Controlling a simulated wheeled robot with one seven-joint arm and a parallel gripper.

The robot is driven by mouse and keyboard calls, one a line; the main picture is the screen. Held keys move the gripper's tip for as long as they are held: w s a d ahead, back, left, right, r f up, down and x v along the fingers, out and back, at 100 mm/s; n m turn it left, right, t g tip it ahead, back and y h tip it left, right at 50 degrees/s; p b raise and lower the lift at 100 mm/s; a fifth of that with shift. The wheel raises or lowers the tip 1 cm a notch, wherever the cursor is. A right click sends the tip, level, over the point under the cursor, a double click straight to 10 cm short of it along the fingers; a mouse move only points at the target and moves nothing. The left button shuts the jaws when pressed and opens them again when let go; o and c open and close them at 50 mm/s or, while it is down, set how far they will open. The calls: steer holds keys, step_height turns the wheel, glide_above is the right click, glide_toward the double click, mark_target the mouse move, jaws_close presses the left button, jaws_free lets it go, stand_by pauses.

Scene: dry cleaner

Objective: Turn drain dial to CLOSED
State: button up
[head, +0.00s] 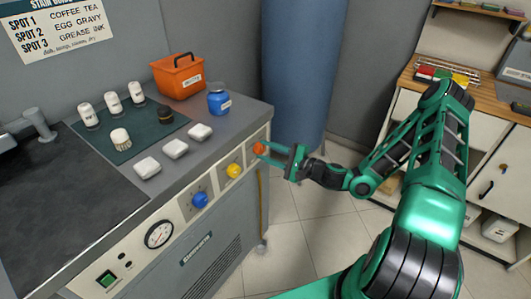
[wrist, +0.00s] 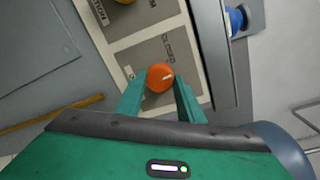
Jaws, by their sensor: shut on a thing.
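The orange drain dial (head: 258,148) is at the right end of the console's front panel.
A yellow dial (head: 233,170) and a blue dial (head: 200,199) sit left of it, then a pressure gauge (head: 159,233). An orange toolbox (head: 178,77), a blue jar (head: 218,101) and white bottles stand on top. A blue column (head: 303,70) rises behind.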

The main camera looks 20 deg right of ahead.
steer(key=n, duration=0.4)
steer(key=shift+s+a+f+h, duration=0.1)
steer(key=shift+h, duration=0.2)
steer(key=shift+n, duration=1.5)
steer(key=shift+s+f, duration=0.1)
steer(key=o, duration=1.1)
steer(key=shift+c, duration=0.2)
steer(key=v, duration=1)
steer(key=shift+s, duration=0.25)
